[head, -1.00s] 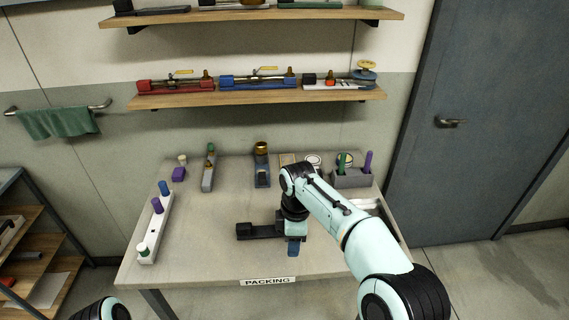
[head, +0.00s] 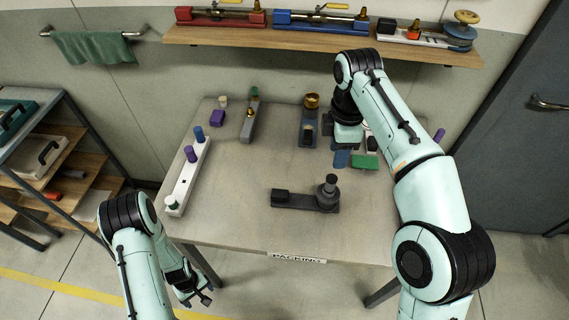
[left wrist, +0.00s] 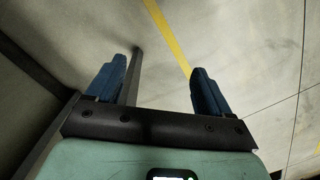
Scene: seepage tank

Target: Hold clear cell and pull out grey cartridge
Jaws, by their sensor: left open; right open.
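A dark grey cylinder (head: 329,186) stands upright at the right end of a low black holder (head: 290,199) near the table's front middle. It may be the grey cartridge; I cannot tell whether a clear wall surrounds it. I cannot make out the clear cell for sure. My right gripper (head: 342,159) points down, behind and slightly right of the cylinder, apart from it. Its blue fingers overlap in the head view, and nothing shows between them. My left gripper (head: 195,298) is low, in front of the table's left front corner. In the left wrist view its blue fingers (left wrist: 155,90) are wide apart and empty.
A white rack (head: 187,180) with purple, blue and green-white pieces stands at the table's left. Behind are a purple block (head: 189,117), a grey stand (head: 248,120) and a brass-topped dark stand (head: 309,127). A green block (head: 365,162) lies beside my right gripper. The table's front left is bare.

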